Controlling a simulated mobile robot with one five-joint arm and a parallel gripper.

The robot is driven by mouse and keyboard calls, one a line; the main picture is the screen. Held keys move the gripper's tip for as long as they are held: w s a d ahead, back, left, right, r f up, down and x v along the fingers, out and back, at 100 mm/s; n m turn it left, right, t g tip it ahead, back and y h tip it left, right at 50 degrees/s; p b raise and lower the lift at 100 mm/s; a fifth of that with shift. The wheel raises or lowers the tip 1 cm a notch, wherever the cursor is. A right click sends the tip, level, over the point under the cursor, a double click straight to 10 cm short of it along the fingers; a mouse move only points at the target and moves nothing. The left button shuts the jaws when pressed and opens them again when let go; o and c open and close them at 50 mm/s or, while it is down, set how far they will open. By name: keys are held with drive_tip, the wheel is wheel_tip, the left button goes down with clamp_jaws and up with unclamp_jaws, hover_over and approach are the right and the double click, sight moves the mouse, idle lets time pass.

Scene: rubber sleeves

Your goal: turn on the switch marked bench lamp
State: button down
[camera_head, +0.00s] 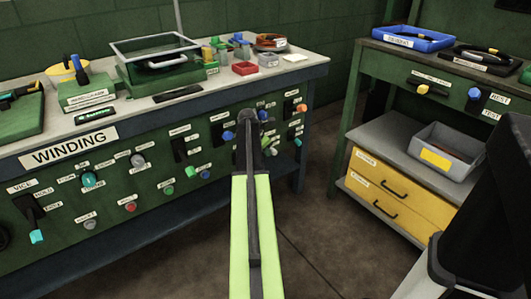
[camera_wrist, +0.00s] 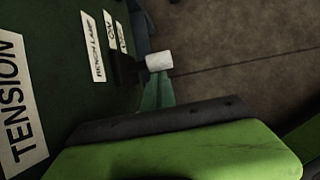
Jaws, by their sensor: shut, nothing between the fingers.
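In the wrist view the label "BENCH LAMP" (camera_wrist: 92,46) is on the green panel, turned sideways. Beside it is a black switch with a white-tipped lever (camera_wrist: 158,61) standing out from the panel. Two small labels (camera_wrist: 115,36) sit next to it, one seemingly reading "ON"; the lever's exact setting I cannot tell. My gripper (camera_head: 249,120) is shut and empty in the head view, in front of the right part of the bench panel, and partly hides the controls there. In the wrist view a green and black part of mine fills the bottom, apart from the white tip as far as I can see.
The bench panel marked "WINDING" (camera_head: 73,147) carries several other knobs, buttons and levers close together. A "TENSION" label (camera_wrist: 18,105) is at the wrist view's left. A second bench (camera_head: 421,135) with yellow drawers stands right; open floor lies between.

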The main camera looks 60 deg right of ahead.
drive_tip(key=shift+s+d+r, duration=0.2)
drive_tip(key=shift+s+d, duration=0.1)
drive_tip(key=shift+d, duration=0.1)
idle(0.3)
idle(0.7)
drive_tip(key=shift+w+r+p, duration=0.1)
drive_tip(key=shift+r+p, duration=0.6)
drive_tip(key=shift+p, duration=0.2)
drive_tip(key=p+v, duration=1)
drive_tip(key=v, duration=0.2)
drive_tip(key=shift+w+a, duration=0.25)
drive_tip(key=shift+w, duration=0.1)
drive_tip(key=shift+f, duration=0.15)
drive_tip(key=shift+s, duration=0.15)
